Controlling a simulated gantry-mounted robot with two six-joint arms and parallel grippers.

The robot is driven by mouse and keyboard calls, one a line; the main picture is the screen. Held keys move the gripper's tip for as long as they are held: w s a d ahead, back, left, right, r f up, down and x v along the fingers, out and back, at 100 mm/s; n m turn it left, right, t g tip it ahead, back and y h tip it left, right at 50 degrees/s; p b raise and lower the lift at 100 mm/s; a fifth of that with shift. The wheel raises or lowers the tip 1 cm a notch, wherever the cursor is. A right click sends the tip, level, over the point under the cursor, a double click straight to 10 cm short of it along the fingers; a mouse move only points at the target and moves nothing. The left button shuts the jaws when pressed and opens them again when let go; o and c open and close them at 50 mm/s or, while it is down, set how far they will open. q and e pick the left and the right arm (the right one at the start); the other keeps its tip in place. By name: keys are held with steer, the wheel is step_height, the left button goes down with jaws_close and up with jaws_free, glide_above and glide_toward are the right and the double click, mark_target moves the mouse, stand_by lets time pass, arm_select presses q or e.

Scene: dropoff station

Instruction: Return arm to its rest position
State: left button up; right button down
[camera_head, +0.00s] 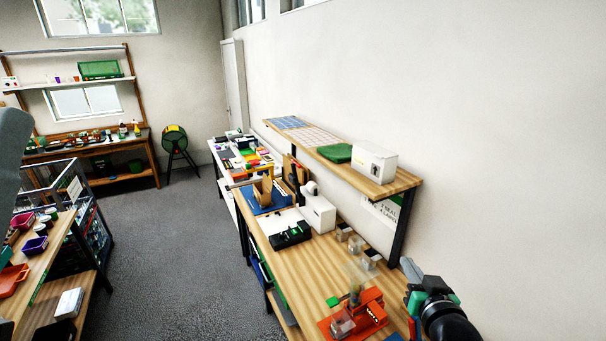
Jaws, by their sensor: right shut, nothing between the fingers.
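My right gripper (410,272) is at the lower right, beside the right edge of the wooden workbench (290,262) and close to the white wall. It is shut with nothing in it. Its green and dark body points up and to the left, and the black wrist (452,322) runs out of the bottom of the picture. My left gripper is not in view; a grey link at the left edge looks like part of my left arm.
An orange device (368,318) with clear parts stands on the bench left of the gripper. A wooden shelf (395,186) with a white box (374,162) rises behind it. A black-and-green device (290,235) sits farther back. The grey floor (165,240) is clear.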

steer(key=s+a+r+t, duration=0.2)
steer(key=r, duration=0.6)
steer(key=s+a+r+t, duration=0.1)
steer(key=a+r+t, duration=0.1)
steer(key=r, duration=0.5)
steer(key=s+a+r+n+t+y, duration=0.2)
steer(key=s+r+t, duration=0.6)
steer(key=s+r, duration=1.2)
steer(key=shift+s+a+r+n+y, duration=0.4)
steer(key=shift+r+y, duration=0.1)
steer(key=shift+r, duration=0.35)
steer(key=shift+d, duration=0.1)
